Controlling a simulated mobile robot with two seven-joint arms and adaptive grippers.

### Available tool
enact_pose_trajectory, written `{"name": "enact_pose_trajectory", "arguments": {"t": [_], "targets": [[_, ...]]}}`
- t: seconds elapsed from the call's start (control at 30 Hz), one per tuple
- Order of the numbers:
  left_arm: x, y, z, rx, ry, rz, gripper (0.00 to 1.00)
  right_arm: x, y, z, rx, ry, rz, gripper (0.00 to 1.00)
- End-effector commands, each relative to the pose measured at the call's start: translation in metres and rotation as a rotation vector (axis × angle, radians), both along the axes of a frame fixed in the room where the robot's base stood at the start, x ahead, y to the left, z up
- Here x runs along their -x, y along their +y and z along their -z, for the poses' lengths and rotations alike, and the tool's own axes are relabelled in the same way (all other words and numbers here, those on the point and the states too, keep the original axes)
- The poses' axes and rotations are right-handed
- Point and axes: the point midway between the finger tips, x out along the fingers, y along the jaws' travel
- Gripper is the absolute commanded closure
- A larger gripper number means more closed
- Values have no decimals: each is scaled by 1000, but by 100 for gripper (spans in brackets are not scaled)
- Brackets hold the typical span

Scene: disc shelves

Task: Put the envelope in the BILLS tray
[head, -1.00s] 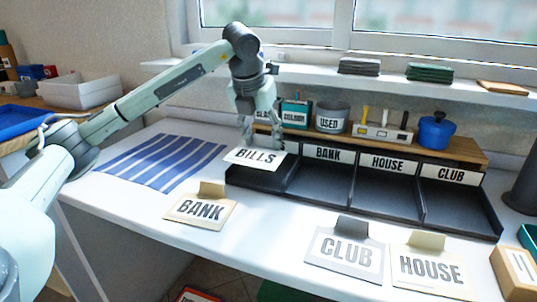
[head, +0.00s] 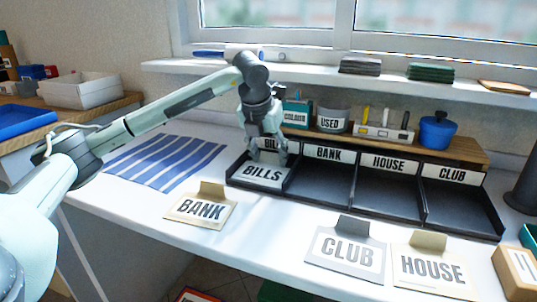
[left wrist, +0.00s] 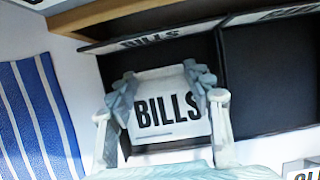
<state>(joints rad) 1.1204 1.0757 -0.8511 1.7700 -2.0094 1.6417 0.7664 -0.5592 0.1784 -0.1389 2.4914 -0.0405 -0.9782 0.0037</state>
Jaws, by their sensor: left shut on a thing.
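The white envelope marked BILLS (head: 263,174) is in my left gripper (head: 268,157), which is shut on it. It lies within the outline of the leftmost compartment, the BILLS tray (head: 238,182), whose sign is partly hidden behind the gripper. In the left wrist view the envelope (left wrist: 168,112) shows between the fingers, over the dark tray floor (left wrist: 116,66). I cannot tell whether it touches the floor. My right gripper is not in view.
The BANK (head: 326,183), HOUSE (head: 383,197) and CLUB (head: 455,210) trays to the right are empty. BANK (head: 200,211), CLUB (head: 346,255) and HOUSE (head: 432,268) envelopes lie in front. A striped blue cloth (head: 165,162) lies left. A wooden shelf (head: 400,145) with containers stands behind.

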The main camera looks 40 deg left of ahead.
Motion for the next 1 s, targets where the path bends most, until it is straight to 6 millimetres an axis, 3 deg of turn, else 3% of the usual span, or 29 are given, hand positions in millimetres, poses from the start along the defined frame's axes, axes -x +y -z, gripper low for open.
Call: {"name": "enact_pose_trajectory", "arguments": {"t": [0.13, 0.17, 0.3, 0.67, 0.77, 1.0], "targets": [[0, 0, 1, 0, 0, 0, 61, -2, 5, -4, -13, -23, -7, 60], [0, 0, 1, 0, 0, 0, 47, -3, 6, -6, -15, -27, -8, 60], [0, 0, 1, 1, 0, 1, 30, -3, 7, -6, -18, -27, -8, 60], [0, 0, 0, 0, 0, 0, 29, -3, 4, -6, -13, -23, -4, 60], [0, 0, -3, 0, 0, 0, 29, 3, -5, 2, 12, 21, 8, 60], [18, -5, -52, 1, -5, 3, 29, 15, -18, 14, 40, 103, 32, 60]]}}
